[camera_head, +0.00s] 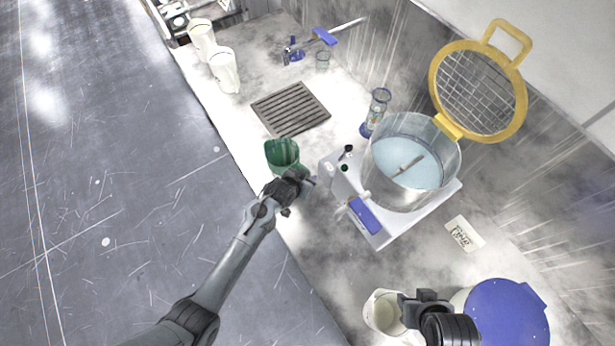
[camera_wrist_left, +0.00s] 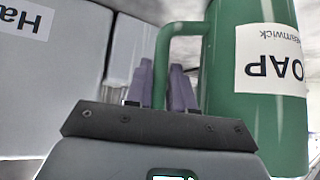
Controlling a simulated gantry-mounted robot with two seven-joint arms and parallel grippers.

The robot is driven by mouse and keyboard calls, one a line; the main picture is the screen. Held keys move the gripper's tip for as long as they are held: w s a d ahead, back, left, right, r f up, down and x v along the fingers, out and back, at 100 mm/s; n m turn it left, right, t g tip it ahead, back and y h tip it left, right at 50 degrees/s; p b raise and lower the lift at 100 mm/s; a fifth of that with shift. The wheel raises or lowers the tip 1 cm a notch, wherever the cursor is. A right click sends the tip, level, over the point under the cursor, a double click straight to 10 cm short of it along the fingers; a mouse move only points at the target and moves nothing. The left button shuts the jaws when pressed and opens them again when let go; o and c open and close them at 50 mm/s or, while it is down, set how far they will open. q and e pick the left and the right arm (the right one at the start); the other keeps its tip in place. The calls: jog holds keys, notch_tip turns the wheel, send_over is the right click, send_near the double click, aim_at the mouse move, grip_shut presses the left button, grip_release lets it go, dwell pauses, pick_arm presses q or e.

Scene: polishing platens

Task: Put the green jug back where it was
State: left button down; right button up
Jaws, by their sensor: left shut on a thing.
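The green jug (camera_head: 283,156) is near the counter's left edge in the head view, its open top showing. In the left wrist view the jug (camera_wrist_left: 262,90) fills the right side, with an upside-down white label reading SOAP. My left gripper (camera_head: 303,178) is at the jug's handle side. In the left wrist view its purple fingers (camera_wrist_left: 163,88) are shut on the handle (camera_wrist_left: 166,60). I cannot tell whether the jug's base touches the counter. My right gripper (camera_head: 425,302) is at the bottom of the head view beside a white jug; its fingertips are hidden.
A white appliance (camera_head: 376,238) with a clear water vessel (camera_head: 412,165) stands right of the green jug. A slatted drain mat (camera_head: 290,108) lies behind it. Two white jugs (camera_head: 224,72) stand farther back. A white jug (camera_head: 382,312) and blue lid (camera_head: 508,318) are in front.

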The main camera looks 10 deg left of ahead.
pick_arm(q)
jog(key=c, duration=1)
grip_release()
jog(key=v, duration=1.2)
jog(key=s+a+r+g+y, duration=0.1)
jog(key=s+a, duration=0.1)
jog(key=s, duration=0.5)
jog(key=s+a+r+n+g+y, duration=0.1)
jog(key=s+a+r+g, duration=0.1)
jog(key=s, duration=0.6)
jog(key=s+a+r+n+g, duration=0.1)
jog(key=s+a, duration=0.3)
jog(key=s, duration=0.4)
jog(key=shift+a+r+g+y+p, duration=0.25)
jog(key=shift+r+g+y+p, duration=0.15)
jog(key=shift+r, duration=0.1)
